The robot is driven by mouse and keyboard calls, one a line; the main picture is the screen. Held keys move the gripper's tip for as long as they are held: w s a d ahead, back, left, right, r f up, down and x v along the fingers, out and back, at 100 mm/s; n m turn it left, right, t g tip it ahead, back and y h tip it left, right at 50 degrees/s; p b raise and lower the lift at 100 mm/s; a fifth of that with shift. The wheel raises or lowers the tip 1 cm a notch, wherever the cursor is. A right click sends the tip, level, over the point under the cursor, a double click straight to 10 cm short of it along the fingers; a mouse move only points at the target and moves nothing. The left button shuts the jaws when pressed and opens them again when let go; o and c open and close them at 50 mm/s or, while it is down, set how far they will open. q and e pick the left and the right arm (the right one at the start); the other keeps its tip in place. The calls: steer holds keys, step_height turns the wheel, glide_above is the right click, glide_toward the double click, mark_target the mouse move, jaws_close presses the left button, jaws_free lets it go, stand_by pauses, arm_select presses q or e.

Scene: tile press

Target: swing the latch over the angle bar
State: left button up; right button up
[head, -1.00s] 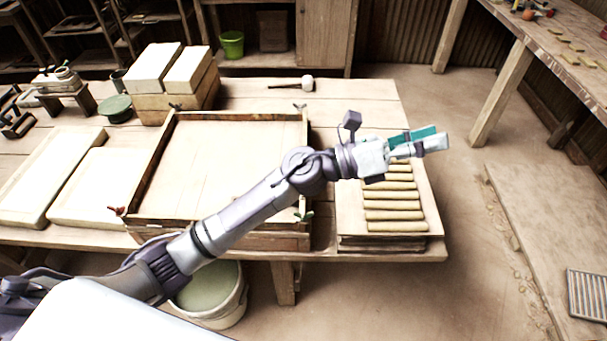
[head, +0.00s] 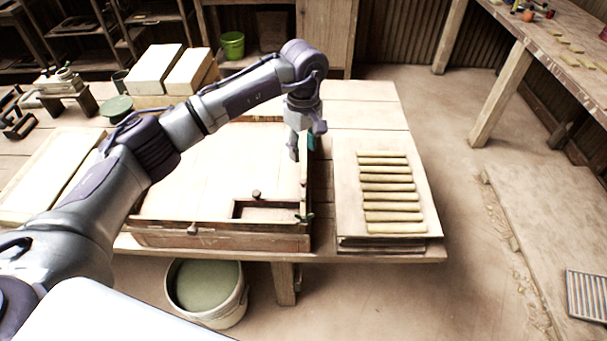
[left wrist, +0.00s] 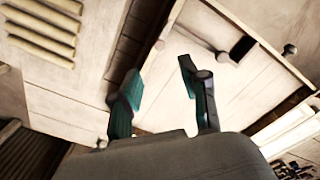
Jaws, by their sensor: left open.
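A dark L-shaped piece that looks like the angle bar (head: 236,209) lies inside the near right corner of the wooden frame (head: 220,240), with a round knob (head: 257,194) beside it. My left gripper (head: 302,148) points down over the frame's right side, beyond this corner. In the left wrist view its two teal-padded fingers (left wrist: 162,97) are apart with nothing between them. The frame's far right corner is hidden by my arm. My right gripper is not in view.
A board with several clay strips (head: 390,190) lies right of the frame. Pale blocks (head: 152,68) stand at the back left. A bucket (head: 207,290) stands on the floor below the table's front edge.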

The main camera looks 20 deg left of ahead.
mark_target(303, 181)
arm_select(q)
step_height(303, 181, down, 10)
steer(key=shift+r+p, duration=0.2)
steer(key=shift+p, duration=1.05)
steer(key=shift+f, duration=0.65)
jaws_close()
